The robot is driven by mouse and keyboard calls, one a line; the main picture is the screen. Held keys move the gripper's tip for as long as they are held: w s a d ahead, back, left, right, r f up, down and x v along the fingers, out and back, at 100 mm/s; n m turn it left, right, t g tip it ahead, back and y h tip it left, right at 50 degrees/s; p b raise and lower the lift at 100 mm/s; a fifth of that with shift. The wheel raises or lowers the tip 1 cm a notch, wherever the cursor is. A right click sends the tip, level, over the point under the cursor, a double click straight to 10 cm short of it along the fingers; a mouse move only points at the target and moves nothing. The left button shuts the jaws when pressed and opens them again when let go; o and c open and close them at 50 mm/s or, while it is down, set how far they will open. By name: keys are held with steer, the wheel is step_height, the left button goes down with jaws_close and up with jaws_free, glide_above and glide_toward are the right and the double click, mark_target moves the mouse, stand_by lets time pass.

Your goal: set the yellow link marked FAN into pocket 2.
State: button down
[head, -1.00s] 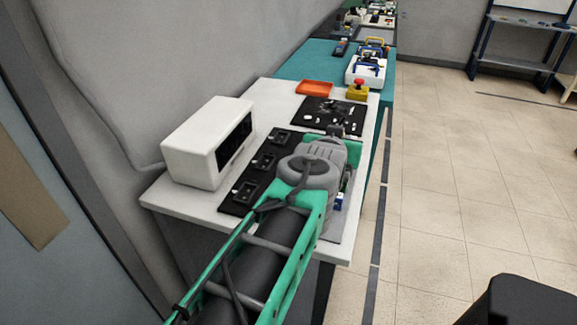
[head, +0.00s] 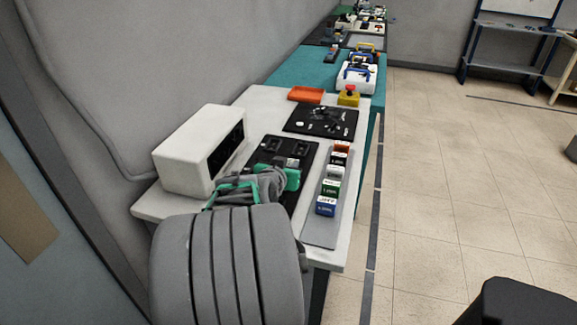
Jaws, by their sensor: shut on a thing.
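My gripper (head: 291,178) is over the lower part of the black pocket board (head: 309,160), with my wrist and arm covering much of it. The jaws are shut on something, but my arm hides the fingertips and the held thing. Recessed pockets (head: 300,149) show at the board's far end. Their numbers are too small to read, and the nearer part is hidden. No yellow link shows. On the grey strip (head: 319,235) to the right stand a blue link (head: 326,206), a green link (head: 330,188), a white link (head: 335,172) and an orange-topped link (head: 341,148).
A white box-shaped instrument (head: 198,150) stands left of the board, close to my arm. Beyond lie a black panel with pieces (head: 320,120), an orange tray (head: 306,95) and a yellow box with a red button (head: 348,97). The white table's (head: 340,250) right edge borders open floor.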

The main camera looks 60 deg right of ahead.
steer(key=shift+f+b, duration=0.25)
steer(key=shift+b, duration=0.1)
steer(key=c, duration=1.3)
jaws_free()
steer(key=shift+o, duration=0.2)
steer(key=shift+r, duration=0.2)
steer(key=p+v, duration=0.4)
steer(key=v, duration=0.7)
steer(key=shift+a+r, duration=0.2)
steer(key=shift+r, duration=0.1)
steer(key=shift+s+a, duration=0.15)
steer(key=shift+a, duration=0.15)
